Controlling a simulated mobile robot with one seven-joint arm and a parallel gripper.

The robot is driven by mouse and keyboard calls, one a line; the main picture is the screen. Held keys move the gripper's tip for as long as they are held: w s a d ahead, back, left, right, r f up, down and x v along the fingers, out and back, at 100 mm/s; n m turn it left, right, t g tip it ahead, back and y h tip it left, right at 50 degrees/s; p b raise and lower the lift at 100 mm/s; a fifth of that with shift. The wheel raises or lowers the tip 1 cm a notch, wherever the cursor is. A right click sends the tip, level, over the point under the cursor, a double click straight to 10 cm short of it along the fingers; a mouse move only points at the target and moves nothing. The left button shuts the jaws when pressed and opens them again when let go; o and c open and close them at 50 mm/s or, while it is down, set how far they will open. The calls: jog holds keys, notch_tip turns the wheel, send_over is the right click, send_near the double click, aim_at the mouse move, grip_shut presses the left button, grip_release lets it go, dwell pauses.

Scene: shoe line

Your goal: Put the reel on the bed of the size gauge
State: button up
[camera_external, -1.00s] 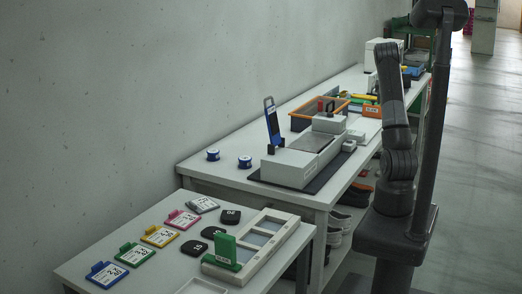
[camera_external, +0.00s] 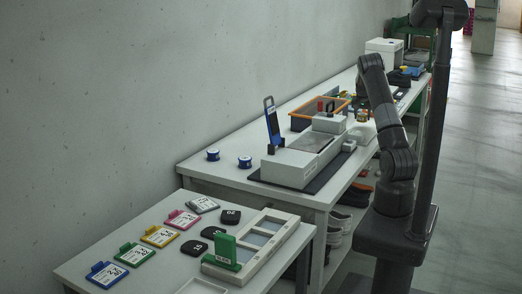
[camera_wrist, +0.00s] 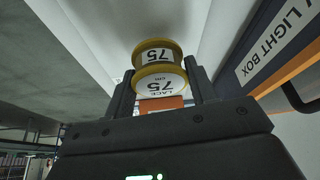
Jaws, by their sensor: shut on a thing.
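In the wrist view my gripper (camera_wrist: 160,92) is shut on a reel (camera_wrist: 158,50). The reel has yellow rims and a white face reading "LACE 75 CM", with another "75" on its side. One finger is on each side of it. A long pale grey device with a flat bed, which I take as the size gauge (camera_external: 290,168), stands on a dark mat near the table's near end.
A blue upright piece (camera_external: 272,122) stands at the device. Two blue-and-white reels (camera_external: 213,155) (camera_external: 245,162) sit left of it. An orange-rimmed tray (camera_external: 308,108) lies behind. A "LIGHT BOX" sign (camera_wrist: 275,45) is at the right in the wrist view. Coloured cards and frames cover the near table.

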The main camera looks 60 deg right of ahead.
aim_at(362, 121)
jog(key=shift+f, duration=1.7)
jog(key=shift+f, duration=0.2)
jog(key=o, duration=1)
jog(key=shift+c, duration=0.2)
jog(key=v, duration=1.2)
jog(key=shift+r, duration=0.25)
